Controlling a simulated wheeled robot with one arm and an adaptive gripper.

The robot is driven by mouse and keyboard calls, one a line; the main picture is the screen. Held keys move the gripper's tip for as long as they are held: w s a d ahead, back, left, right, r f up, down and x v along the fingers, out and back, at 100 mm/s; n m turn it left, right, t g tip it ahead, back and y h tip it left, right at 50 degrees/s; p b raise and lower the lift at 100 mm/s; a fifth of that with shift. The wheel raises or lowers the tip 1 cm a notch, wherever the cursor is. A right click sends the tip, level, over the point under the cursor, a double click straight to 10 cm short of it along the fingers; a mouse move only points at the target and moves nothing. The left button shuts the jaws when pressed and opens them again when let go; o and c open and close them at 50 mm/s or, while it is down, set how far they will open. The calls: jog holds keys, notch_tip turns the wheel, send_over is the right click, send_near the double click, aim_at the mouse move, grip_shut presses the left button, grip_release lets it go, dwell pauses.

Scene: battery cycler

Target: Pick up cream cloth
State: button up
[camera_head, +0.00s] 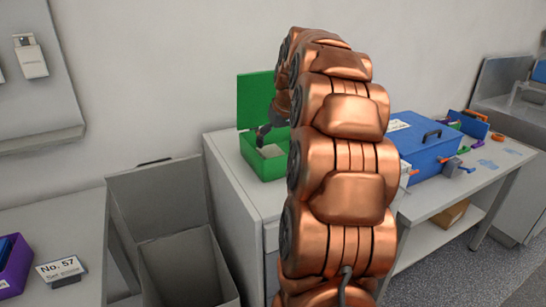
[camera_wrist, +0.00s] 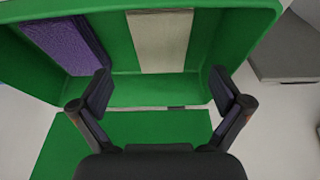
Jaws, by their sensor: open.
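The cream cloth (camera_wrist: 160,42) lies flat in the green box (camera_wrist: 120,92), in the middle of its floor in the wrist view. In the head view a pale patch of it (camera_head: 271,151) shows inside the green box (camera_head: 265,168), partly hidden by my arm. My gripper (camera_wrist: 162,84) is open and empty, with its fingers spread over the box's edge, just short of the cloth in the picture. In the head view my gripper (camera_head: 265,130) is small and dark above the box.
A purple cloth (camera_wrist: 68,42) lies in the box, left of the cream one. The box's green lid (camera_head: 254,100) stands open. A closed blue box (camera_head: 420,145) stands to the right. An open grey bin (camera_head: 180,255) is at lower left.

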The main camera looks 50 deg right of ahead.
aim_at(273, 154)
jog(key=shift+p+x, duration=0.85)
jog(key=shift+x, duration=1.7)
jog(key=shift+s+a, duration=0.15)
jog(key=shift+c, duration=0.3)
jog(key=c, duration=1.1)
notch_tip(273, 154, up, 10)
jog(key=b, duration=0.2)
